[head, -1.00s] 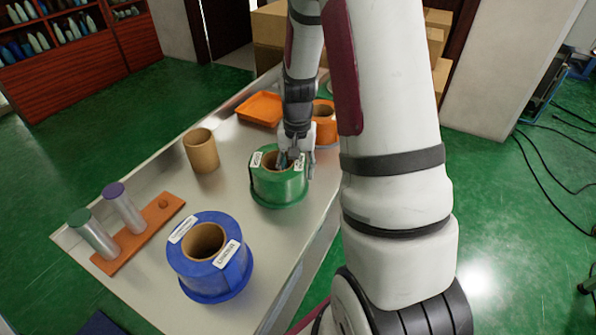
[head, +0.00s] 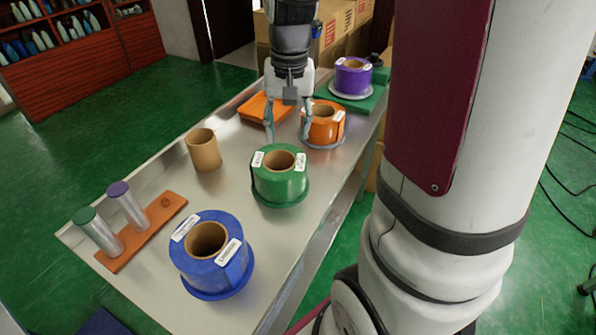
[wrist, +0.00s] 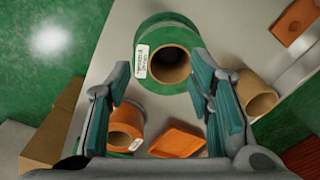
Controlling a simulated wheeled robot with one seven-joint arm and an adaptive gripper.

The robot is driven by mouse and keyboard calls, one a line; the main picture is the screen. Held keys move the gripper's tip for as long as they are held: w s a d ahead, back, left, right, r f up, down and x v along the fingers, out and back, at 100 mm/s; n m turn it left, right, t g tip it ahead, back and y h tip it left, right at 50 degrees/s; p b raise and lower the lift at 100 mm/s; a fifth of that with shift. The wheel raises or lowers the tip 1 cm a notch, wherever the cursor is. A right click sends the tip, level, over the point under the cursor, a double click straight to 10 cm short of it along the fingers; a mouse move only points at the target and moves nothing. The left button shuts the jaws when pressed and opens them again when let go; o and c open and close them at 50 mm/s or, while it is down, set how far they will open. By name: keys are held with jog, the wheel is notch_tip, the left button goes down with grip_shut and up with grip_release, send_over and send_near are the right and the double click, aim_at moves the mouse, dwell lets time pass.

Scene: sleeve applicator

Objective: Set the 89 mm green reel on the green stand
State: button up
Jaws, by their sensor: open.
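The green reel (head: 280,180) stands upright on the metal table, with a brown hollow core and white labels on top. My gripper (head: 288,137) is open and empty, pointing down beyond and above the reel. In the wrist view the green reel (wrist: 150,45) shows past the fingertips, and my gripper (wrist: 162,75) has its fingers spread apart with nothing between them. An orange board (head: 140,236) at the left carries a silver post with a green cap (head: 85,216) and one with a purple cap (head: 118,189). I cannot tell whether the green-capped post is the green stand.
A blue reel (head: 210,265) stands in front, and an orange reel (head: 325,128) behind. A bare brown core (head: 203,150) and an orange tray (head: 252,106) are nearby. A purple reel (head: 352,79) is on a green base (head: 368,105) at the back.

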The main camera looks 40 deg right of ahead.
jog(key=s+a+r+n+t, duration=0.1)
jog(key=s+a+r+n, duration=0.2)
jog(key=s+a, duration=0.3)
jog(key=s+a+r+n+t, duration=0.1)
jog(key=s+a+r+n, duration=0.3)
jog(key=s, duration=0.9)
jog(key=a, duration=0.3)
jog(key=shift+s+r, duration=0.15)
jog(key=shift+r, duration=0.1)
